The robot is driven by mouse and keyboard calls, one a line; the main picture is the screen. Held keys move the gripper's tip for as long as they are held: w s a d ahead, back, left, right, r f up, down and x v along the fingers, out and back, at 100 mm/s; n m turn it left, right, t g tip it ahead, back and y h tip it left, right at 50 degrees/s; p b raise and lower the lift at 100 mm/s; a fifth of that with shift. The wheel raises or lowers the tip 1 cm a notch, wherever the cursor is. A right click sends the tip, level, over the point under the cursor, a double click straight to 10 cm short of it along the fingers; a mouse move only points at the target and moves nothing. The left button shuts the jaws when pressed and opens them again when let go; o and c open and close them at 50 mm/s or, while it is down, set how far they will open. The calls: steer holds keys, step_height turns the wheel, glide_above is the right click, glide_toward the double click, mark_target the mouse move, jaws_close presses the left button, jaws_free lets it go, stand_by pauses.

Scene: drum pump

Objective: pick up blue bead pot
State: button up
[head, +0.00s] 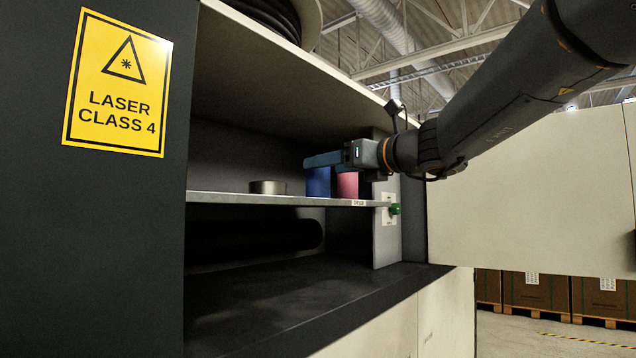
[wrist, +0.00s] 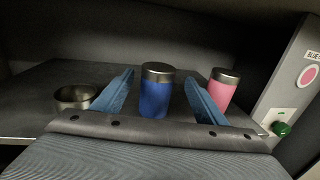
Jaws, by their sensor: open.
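The blue bead pot (wrist: 155,95) is a blue cylinder with a metallic lid, standing upright on the shelf in the wrist view. In the head view its blue side (head: 318,183) shows below my gripper, with its top hidden behind the fingers. My gripper (wrist: 158,92) is open, one blue finger on each side of the pot, with gaps visible on both sides. In the head view my gripper (head: 322,160) reaches in from the right over the shelf.
A pink pot (wrist: 223,90) with a metallic lid stands just right of the right finger. A low metal bowl (wrist: 76,97) is at the left. A side panel with a green knob (head: 395,209) bounds the shelf (head: 230,199) at right. The upper shelf is overhead.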

steer(key=shift+p+x, duration=0.4)
steer(key=shift+x, duration=0.8)
steer(key=shift+p+x, duration=1.2)
steer(key=shift+x, duration=1.5)
steer(key=shift+s+a, duration=0.15)
steer(key=shift+c, duration=0.2)
steer(key=c, duration=1.2)
steer(key=shift+c, duration=0.2)
